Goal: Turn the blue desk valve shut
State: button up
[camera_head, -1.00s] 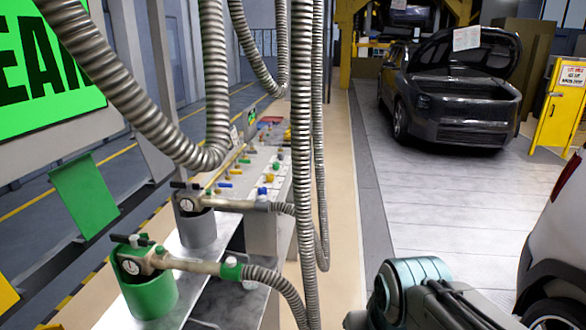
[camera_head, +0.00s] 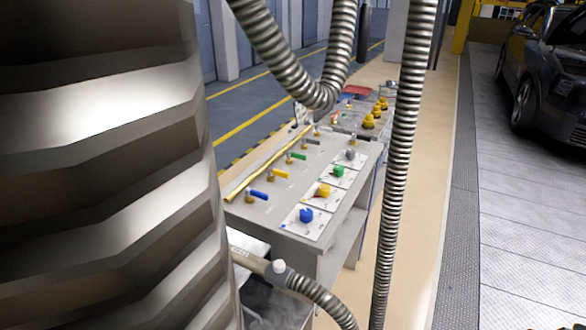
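The desk (camera_head: 262,212) stands in the middle of the view with its long side running away from me. A small brass valve with a blue lever (camera_head: 258,193) sits near its front left corner. The lever points to the right across the desk top; I cannot tell from its angle whether the valve is open or shut. A blue knob (camera_head: 306,215) sits on a white plate at the desk's near right side. My gripper is not in view.
Valves with yellow (camera_head: 280,175) and green (camera_head: 297,156) levers stand behind the blue one. A yellow rod (camera_head: 262,165) lies along the desk's left edge. A large ribbed hose (camera_head: 110,170) blocks the left. Another hose (camera_head: 405,150) hangs right of the desk. Beige floor (camera_head: 425,230) is clear.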

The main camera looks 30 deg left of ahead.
aim_at(250, 192)
jog(key=u, duration=0.5)
jog(key=i, duration=1.15)
jog(key=u, duration=1.5)
jog(key=i, duration=0.45)
jog(key=u, duration=0.45)
